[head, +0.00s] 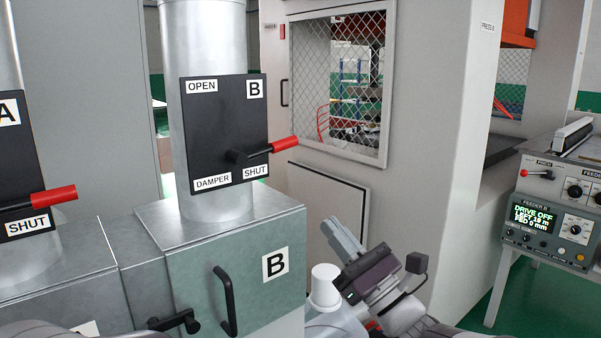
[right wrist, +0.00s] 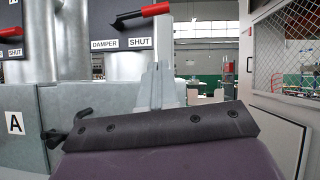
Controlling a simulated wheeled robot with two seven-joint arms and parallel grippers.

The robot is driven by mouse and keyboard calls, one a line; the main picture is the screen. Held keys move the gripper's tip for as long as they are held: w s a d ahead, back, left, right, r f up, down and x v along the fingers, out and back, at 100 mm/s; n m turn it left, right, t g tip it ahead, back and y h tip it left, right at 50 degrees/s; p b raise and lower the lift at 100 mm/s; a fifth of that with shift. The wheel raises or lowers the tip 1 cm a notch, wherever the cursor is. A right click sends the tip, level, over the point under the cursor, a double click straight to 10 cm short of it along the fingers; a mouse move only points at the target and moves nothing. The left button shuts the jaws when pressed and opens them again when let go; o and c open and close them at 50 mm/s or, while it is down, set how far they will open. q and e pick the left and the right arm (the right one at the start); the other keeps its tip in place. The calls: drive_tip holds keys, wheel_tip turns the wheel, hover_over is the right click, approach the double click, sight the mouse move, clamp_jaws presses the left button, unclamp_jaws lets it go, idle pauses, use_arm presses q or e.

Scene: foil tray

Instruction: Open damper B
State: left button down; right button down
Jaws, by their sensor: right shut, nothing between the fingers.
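Damper B's black plate (head: 225,120) is on a round metal duct (head: 214,45) above a box marked B. Its lever has a red grip (head: 285,144) that points right and slightly up, just above the SHUT label; OPEN is at the plate's top left. My right gripper (head: 336,232) is below and right of the lever, apart from it, beside the box, with its fingers together and empty. In the right wrist view, the fingers (right wrist: 160,82) point up below the red grip (right wrist: 156,9). My left gripper is not in view.
Damper A's red grip (head: 53,197) is at the left, by its own SHUT label. Box B (head: 215,270) has a black door handle (head: 229,300) and a latch (head: 175,322). A grey cabinet with a mesh window (head: 338,80) stands behind. A feeder console (head: 555,215) is at right.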

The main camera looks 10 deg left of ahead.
sight(265, 148)
drive_tip(key=s+d+r+p+x, duration=0.1)
drive_tip(key=p+x, duration=0.4)
drive_tip(key=x, duration=0.7)
drive_tip(key=shift+a+r, duration=0.3)
drive_tip(key=shift+r, duration=0.65)
